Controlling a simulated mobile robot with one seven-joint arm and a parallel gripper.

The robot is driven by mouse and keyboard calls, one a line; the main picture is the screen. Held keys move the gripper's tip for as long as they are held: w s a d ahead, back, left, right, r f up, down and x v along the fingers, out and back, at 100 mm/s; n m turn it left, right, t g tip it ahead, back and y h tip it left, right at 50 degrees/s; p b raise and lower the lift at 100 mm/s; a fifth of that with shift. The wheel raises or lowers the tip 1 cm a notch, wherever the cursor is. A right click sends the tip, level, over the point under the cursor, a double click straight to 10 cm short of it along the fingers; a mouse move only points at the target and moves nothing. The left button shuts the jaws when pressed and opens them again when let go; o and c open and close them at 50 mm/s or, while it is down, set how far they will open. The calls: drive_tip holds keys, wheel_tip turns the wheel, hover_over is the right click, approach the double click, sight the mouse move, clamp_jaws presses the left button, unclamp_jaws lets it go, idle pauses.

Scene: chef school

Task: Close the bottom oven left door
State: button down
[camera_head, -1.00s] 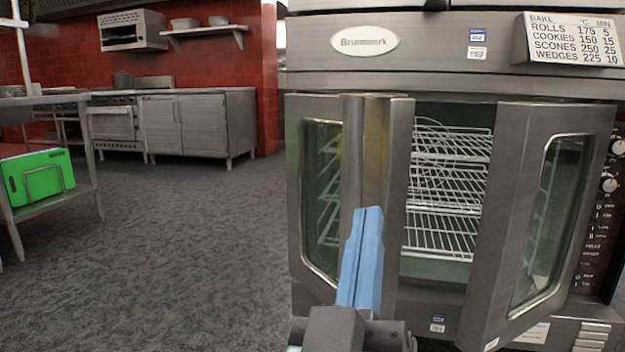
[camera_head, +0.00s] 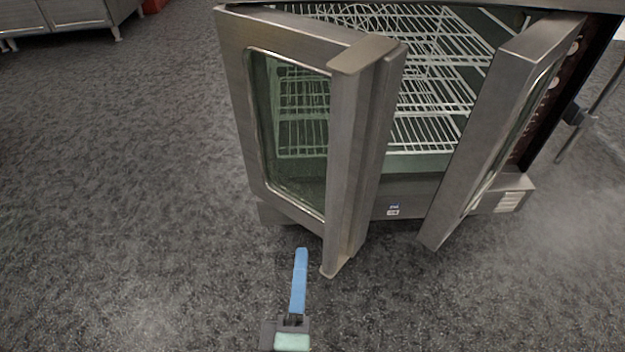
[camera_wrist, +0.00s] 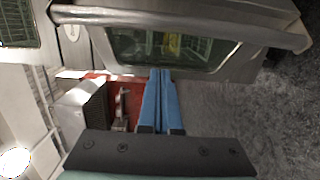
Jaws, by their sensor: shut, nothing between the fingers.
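The oven's left door (camera_head: 237,93) stands ajar in the head view, its free edge with a long upright bar swung outward. Its glass window (camera_head: 298,178) shows wire racks behind it. In the wrist view the turned image shows a steel door (camera_wrist: 235,62) with a glass window (camera_wrist: 180,47) across the top. My gripper (camera_head: 301,250) has blue fingers, shut and empty, just left of the door's lower free corner and apart from it in the picture. In the wrist view the fingertips (camera_wrist: 160,71) overlap the window's edge; I cannot tell whether they touch.
The right door (camera_head: 490,125) also stands open. White wire racks (camera_head: 425,95) fill the oven between the doors. Grey carpet (camera_head: 120,180) is clear to the left and in front. A steel cabinet (camera_head: 75,14) stands at the far upper left.

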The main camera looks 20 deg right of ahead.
drive_tip(key=w+d+p, duration=0.2)
drive_tip(key=w+d, duration=0.5)
drive_tip(key=w, duration=0.3)
drive_tip(key=shift+d+p, duration=0.25)
drive_tip(key=shift+p, duration=0.15)
drive_tip(key=shift+w+d, duration=0.1)
drive_tip(key=shift+w, duration=0.05)
